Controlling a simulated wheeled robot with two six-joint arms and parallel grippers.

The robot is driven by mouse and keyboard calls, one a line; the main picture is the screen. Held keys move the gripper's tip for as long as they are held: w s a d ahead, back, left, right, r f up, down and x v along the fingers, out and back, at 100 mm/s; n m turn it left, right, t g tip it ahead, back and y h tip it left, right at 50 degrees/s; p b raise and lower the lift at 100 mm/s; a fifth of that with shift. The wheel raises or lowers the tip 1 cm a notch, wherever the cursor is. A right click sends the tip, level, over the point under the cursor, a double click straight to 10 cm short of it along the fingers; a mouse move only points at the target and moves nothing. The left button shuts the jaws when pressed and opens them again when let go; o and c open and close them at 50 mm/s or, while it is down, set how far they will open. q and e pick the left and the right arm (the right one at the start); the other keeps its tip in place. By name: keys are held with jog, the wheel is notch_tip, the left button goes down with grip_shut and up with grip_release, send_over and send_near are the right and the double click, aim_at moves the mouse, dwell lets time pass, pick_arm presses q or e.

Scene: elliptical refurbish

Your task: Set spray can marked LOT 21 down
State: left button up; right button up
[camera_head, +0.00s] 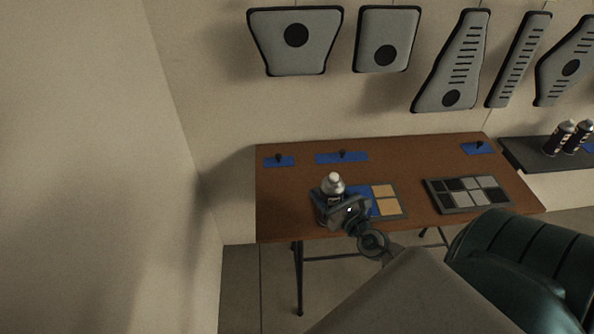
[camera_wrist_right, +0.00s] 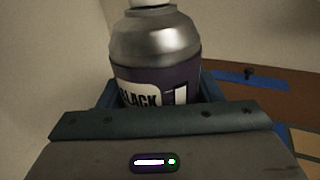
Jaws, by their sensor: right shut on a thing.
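My right gripper (camera_head: 345,208) is shut on a spray can (camera_head: 333,184) at the left front of the brown table (camera_head: 400,153). The can is upright, with a white cap and a silver shoulder. In the right wrist view the can (camera_wrist_right: 155,50) stands between the jaws, and its dark label reads "BLACK" beside a partly hidden white mark. No LOT number can be read. The gripper hides the can's lower part, so I cannot tell whether its base touches the table. My left gripper is not in view.
A tray with blue and tan squares (camera_head: 384,191) lies just right of the can. A tray of grey swatches (camera_head: 468,193) is farther right. Blue strips with dark knobs (camera_head: 341,157) lie along the back. Two more cans (camera_head: 562,137) stand on a dark shelf at right.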

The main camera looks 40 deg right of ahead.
jog(key=w+a+f, duration=0.1)
jog(key=w+a, duration=0.1)
jog(key=w, duration=0.2)
jog(key=w+a+f, duration=0.2)
jog(key=w, duration=0.2)
jog(key=w+a+f, duration=0.2)
jog(key=w, duration=0.2)
jog(key=shift+w+a+b, duration=0.25)
jog(key=shift+w+b, duration=0.05)
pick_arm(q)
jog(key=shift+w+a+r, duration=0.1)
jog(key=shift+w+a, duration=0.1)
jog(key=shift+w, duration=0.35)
pick_arm(e)
jog(key=shift+r, duration=0.1)
